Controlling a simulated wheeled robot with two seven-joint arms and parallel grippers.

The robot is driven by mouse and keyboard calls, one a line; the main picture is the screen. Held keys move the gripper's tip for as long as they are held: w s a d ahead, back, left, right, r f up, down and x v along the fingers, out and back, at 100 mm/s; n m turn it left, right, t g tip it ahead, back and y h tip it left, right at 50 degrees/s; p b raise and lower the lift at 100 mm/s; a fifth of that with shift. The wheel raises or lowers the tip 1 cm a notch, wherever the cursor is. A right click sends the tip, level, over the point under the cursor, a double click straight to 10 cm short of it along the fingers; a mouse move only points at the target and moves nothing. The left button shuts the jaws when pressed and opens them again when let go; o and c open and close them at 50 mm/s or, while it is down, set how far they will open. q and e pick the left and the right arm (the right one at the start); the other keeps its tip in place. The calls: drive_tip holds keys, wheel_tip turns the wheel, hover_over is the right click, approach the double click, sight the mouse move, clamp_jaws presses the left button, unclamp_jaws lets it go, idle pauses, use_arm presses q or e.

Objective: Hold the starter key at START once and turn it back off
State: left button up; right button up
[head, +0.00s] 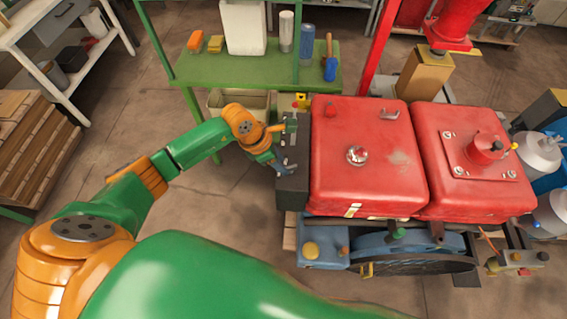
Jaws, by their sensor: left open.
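My left gripper (289,146) is at the dark panel (292,192) on the left side of the red engine housing (365,150). Its two fingers are spread apart, one toward the back and one toward the front, and they point right at the panel. I cannot make out the starter key; it may be hidden by the gripper or too small to tell. I cannot tell whether the fingers touch anything. My right gripper is not in view.
A green bench (265,72) with blocks, cylinders and a blue-handled tool stands behind. A second red tank (473,160) adjoins the housing on the right. A blue engine base with a dark wheel (412,262) sits below. Wooden pallets (40,150) stand left. Floor between is clear.

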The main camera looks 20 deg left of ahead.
sight(291, 169)
use_arm(q)
drive_tip(key=shift+x, duration=1.25)
drive_tip(key=shift+c, duration=0.2)
clamp_jaws()
